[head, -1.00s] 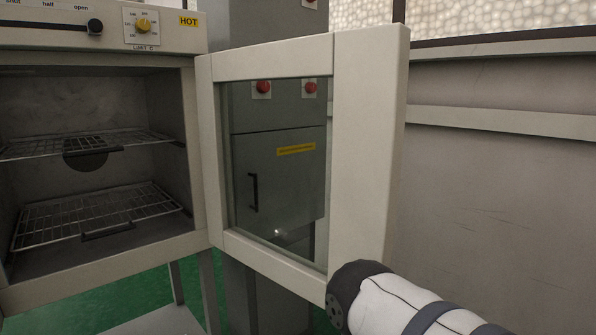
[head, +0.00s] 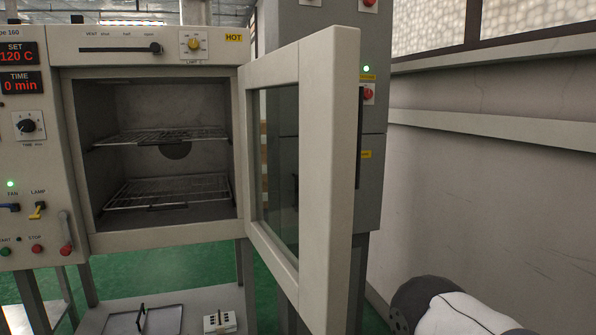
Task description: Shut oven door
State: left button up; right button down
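The oven (head: 155,245) stands at the left with its chamber open to me. Its cream-framed glass door (head: 330,150) is hinged at the chamber's right side and stands wide open, swung out toward me. Two wire racks sit inside, an upper rack (head: 165,136) and a lower rack (head: 165,192), both empty. Part of my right arm shows at the bottom right, apart from the door. Its gripper is out of the frame. My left gripper is not in view either.
A grey cabinet (head: 385,140) stands behind the door. A panelled wall (head: 500,200) runs along the right. Below the oven is a low shelf (head: 185,297) with a tray and a small white block (head: 220,321). Control knobs, switches and displays fill the oven's left panel.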

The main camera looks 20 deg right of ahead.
aim_at(325, 65)
jog(key=i+l+u, duration=0.3)
jog(key=l, duration=0.7)
jog(key=l+u, duration=0.35)
jog(key=l, duration=0.6)
